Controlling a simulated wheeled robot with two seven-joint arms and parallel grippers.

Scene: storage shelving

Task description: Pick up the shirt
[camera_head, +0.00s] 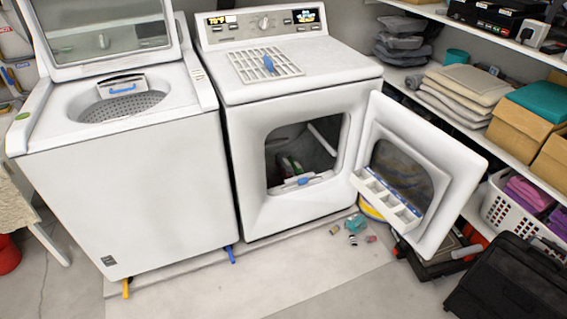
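No single item is clearly recognisable as the shirt. A dark bundle with green and pinkish parts (289,163) lies inside the open front-loading dryer (290,215) and may be cloth; the drum is dark and the lower front hides part of it. Folded purple and pink cloth (527,192) sits in a white laundry basket (497,207) at the right. Neither of my grippers is in view.
The dryer door (450,205) stands swung open to the right. A top-loading washer (125,185) with its lid up is at the left. Small items (355,223) lie on the floor before the dryer. A black case (512,285) stands front right. The front middle floor is clear.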

